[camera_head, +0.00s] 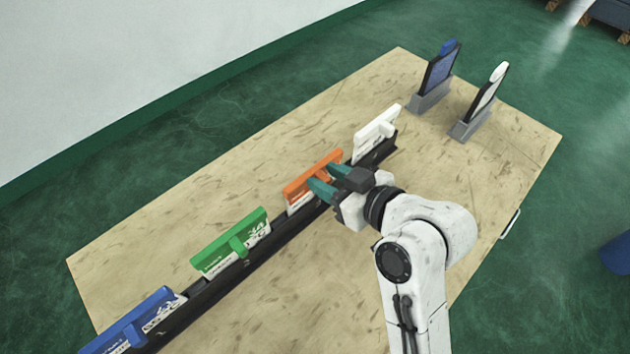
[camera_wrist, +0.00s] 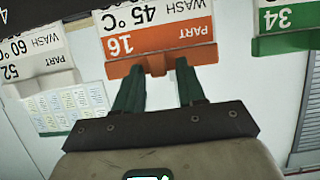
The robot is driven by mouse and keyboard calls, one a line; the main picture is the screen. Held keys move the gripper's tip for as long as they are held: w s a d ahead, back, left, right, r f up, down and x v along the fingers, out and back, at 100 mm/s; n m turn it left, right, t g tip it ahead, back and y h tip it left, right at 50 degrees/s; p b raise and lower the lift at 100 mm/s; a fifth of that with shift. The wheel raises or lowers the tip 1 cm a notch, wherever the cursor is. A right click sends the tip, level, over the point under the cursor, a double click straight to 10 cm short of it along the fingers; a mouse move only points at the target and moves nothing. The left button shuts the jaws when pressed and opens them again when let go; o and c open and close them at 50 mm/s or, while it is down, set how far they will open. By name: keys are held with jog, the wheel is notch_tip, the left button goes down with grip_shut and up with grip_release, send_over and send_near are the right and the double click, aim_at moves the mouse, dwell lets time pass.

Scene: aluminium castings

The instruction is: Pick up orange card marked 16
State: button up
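The orange card marked 16 (camera_head: 302,187) stands in a black rail on the wooden table in the head view. In the wrist view the orange card (camera_wrist: 182,36) is upside down, with "PART 16" and "WASH 45 °C" readable. It has a small orange tab (camera_wrist: 157,65) at its edge. My gripper (camera_head: 325,180) is at the card in the head view. In the wrist view its two green fingers (camera_wrist: 157,90) are apart, one on each side of the tab. I cannot tell whether they touch it.
The black rail (camera_head: 272,248) also holds a white card (camera_head: 374,135), a green card (camera_head: 228,242) and a blue card (camera_head: 128,322). Two grey stands with a blue card (camera_head: 440,70) and a white-topped card (camera_head: 487,95) are at the table's far end. The table (camera_head: 190,205) is bare left of the rail.

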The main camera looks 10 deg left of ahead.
grip_shut()
dwell(0.5)
